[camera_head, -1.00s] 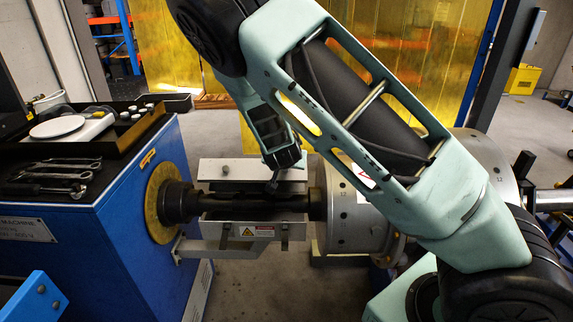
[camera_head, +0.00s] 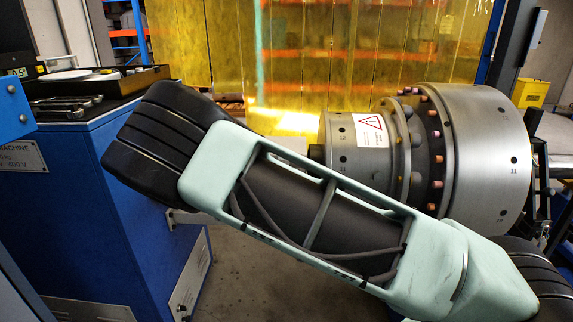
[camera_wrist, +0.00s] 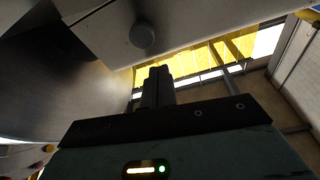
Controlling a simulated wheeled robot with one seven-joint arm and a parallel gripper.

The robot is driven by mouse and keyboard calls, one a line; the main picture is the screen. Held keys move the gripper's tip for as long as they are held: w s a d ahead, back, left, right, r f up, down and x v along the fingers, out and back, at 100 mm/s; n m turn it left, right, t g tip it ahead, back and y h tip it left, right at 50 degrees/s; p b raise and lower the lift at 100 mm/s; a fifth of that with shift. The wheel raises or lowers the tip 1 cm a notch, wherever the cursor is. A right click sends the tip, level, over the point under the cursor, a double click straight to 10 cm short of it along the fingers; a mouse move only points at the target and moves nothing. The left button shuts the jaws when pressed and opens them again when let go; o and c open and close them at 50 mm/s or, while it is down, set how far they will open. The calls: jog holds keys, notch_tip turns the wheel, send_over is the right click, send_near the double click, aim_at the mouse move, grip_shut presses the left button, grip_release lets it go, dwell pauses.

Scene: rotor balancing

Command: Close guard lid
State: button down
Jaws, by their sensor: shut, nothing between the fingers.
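In the head view my arm covers most of the guard between the blue machine and the rotor. A small pale piece (camera_head: 291,143), apparently part of the guard lid, shows above my arm beside the rotor (camera_head: 475,150). Whether the lid is open or shut cannot be seen there. In the wrist view my gripper (camera_wrist: 158,72) is shut and empty, its fingers together. A pale panel with a round dark knob (camera_wrist: 143,35) is above the fingertips; it may be the lid. I cannot tell whether they touch. My gripper is hidden in the head view.
The blue machine (camera_head: 110,190) stands at the left with a black tool tray (camera_head: 95,85) on top. The steel rotor is at the right, with a warning label (camera_head: 371,131). A yellow curtain (camera_head: 340,60) hangs behind. Some floor is free below my arm.

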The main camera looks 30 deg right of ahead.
jog(key=shift+s+a+f+t+h+b, duration=0.1)
jog(key=shift+s+f+t+h+b, duration=0.1)
jog(key=shift+f+b, duration=0.3)
jog(key=shift+s+a+f+t+h+b, duration=0.1)
jog(key=shift+f+t+b, duration=0.15)
jog(key=shift+f, duration=0.45)
jog(key=shift+s+a+f+b, duration=0.1)
jog(key=shift+s+f+b, duration=0.1)
jog(key=shift+f+b, duration=0.65)
